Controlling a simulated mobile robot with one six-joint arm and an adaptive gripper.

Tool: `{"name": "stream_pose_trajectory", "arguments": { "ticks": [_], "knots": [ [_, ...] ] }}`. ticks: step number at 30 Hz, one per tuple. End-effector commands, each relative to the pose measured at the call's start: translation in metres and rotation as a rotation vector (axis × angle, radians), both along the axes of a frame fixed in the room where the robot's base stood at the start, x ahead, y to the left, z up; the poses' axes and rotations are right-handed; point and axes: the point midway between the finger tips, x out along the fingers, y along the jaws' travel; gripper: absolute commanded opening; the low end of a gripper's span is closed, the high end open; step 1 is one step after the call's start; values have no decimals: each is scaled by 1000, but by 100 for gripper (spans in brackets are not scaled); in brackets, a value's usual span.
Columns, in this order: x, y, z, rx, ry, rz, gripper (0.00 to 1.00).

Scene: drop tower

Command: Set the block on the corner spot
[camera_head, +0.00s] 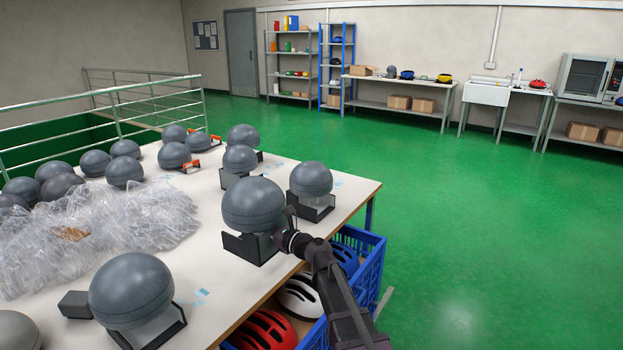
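A small dark grey block-like piece (75,304) lies on the white table (225,325) at the front left, beside a large grey headform (132,290). I cannot tell whether it is the task's block. Pale blue marks show near the table's right corner (337,184) and at the front (201,296); I cannot tell which is the corner spot. My gripper (288,226) is at the table's right edge, just right of a grey headform (253,204) on a black bracket. Its fingers are small and dark against the headform, so their opening and any contact are unclear.
More grey headforms (311,178) stand across the table, with orange pieces (192,166) among them. Crumpled clear plastic (105,235) covers the left part. Blue crates (368,270) with helmets stand below the right edge. The green floor (490,240) to the right is open.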

Motion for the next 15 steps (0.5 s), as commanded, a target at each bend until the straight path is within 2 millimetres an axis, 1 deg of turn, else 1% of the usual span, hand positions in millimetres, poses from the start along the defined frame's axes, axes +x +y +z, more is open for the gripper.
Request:
{"name": "stream_pose_trajectory", "arguments": {
  "ticks": [1, 15],
  "knots": [
    [0, 0, 14, 3, 0, 0, 0],
    [0, 0, 69, 3, 0, 0, 0]
  ]
}}
